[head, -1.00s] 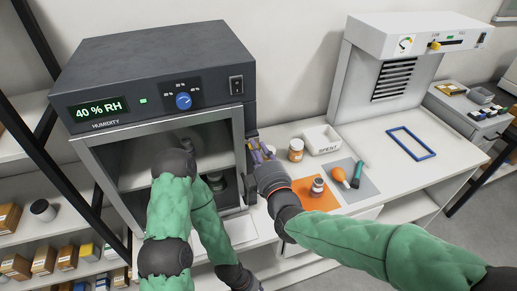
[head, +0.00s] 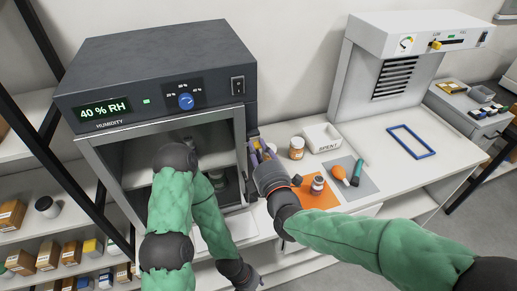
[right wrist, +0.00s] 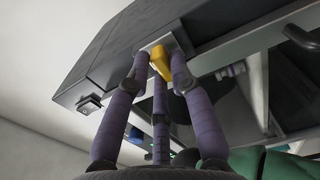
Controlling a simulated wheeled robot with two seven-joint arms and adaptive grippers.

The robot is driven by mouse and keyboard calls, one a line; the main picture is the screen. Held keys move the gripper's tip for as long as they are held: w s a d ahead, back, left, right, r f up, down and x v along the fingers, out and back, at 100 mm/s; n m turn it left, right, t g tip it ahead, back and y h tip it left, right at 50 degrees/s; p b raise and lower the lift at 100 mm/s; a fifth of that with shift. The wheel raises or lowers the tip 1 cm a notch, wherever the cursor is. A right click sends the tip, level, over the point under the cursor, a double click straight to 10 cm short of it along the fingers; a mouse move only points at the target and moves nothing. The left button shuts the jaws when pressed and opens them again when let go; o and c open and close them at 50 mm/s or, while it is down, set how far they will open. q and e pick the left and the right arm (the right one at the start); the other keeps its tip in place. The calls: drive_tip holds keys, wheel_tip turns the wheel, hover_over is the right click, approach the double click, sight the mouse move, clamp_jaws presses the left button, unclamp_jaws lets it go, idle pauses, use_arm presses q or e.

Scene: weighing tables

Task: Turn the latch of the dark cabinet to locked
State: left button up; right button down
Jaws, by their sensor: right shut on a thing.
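The dark cabinet (head: 160,70) stands at the left in the head view, with a humidity display and a glazed front. It also fills the top of the right wrist view (right wrist: 120,45). My right gripper (head: 259,150) is at the cabinet's right front edge, below the switch. In the right wrist view, its purple fingers (right wrist: 158,64) are shut on the yellow latch (right wrist: 160,62), which sits on a pale plate. The fingers mostly hide the latch in the head view. My left gripper (head: 245,279) hangs low at the bottom edge, and its fingers are not clear.
Right of the cabinet, the white table holds an orange-lidded jar (head: 297,147), a SPENT tray (head: 322,138), an orange mat (head: 320,201) with a small jar, and a grey mat (head: 365,180). A blue frame (head: 411,142) lies farther right. My left arm crosses the cabinet front.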

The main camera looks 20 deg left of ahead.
idle(0.3)
drive_tip(key=c, duration=1.1)
unclamp_jaws()
drive_tip(key=shift+s, duration=0.1)
drive_tip(key=v, duration=1.2)
drive_tip(key=shift+f, duration=0.1)
